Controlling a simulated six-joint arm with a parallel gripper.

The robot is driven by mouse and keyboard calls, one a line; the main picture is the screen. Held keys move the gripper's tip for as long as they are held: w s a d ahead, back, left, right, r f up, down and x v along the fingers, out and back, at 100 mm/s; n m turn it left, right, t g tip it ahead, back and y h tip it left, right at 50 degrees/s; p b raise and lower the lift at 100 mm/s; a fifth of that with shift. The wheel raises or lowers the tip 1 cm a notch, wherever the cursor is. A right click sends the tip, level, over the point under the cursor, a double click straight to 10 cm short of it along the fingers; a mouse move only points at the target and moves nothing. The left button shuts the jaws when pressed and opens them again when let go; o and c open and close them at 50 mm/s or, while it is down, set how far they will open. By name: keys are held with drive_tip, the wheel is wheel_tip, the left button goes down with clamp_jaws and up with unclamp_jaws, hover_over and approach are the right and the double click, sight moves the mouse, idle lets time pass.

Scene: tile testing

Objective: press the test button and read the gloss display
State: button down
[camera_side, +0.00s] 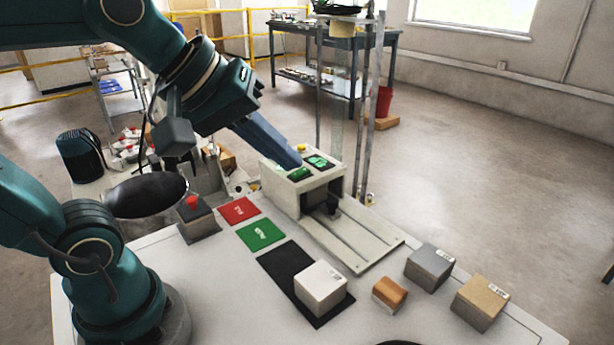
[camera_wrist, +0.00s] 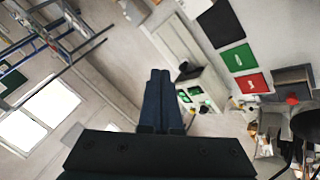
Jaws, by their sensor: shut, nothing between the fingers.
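The gloss tester, a pale box (camera_side: 325,190) with rails in front, stands at the table's back edge. Its top has two lit green panels, the near one (camera_side: 300,173) and the far one (camera_side: 319,161); their text is too small to read. A small yellow button (camera_side: 301,148) shows behind them. My gripper (camera_side: 297,163) is shut and empty, with its tips at the tester's top beside the panels; I cannot tell if they touch. In the wrist view the shut fingers (camera_wrist: 160,73) point past the tester (camera_wrist: 208,88), whose green panel (camera_wrist: 184,97) shows beside them.
A red button on a grey box (camera_side: 197,220) stands at left, near red (camera_side: 239,211) and green (camera_side: 261,234) cards. A white block (camera_side: 320,287) sits on a black mat (camera_side: 281,265). An orange piece (camera_side: 389,294), grey block (camera_side: 429,267) and tan block (camera_side: 480,302) lie right.

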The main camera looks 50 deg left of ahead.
drive_tip(key=w+a+r+n+t, duration=0.1)
drive_tip(key=w+a+r+n, duration=0.3)
drive_tip(key=w+n, duration=0.45)
drive_tip(key=n+y, duration=0.2)
drive_tip(key=n, duration=0.9)
hover_over(302, 148)
drive_tip(key=a, duration=0.1)
drive_tip(key=f, duration=0.5)
drive_tip(key=shift+s+f, duration=0.35)
drive_tip(key=shift+s, duration=0.05)
drive_tip(key=shift+f, duration=4.4)
drive_tip(key=shift+f, duration=0.4)
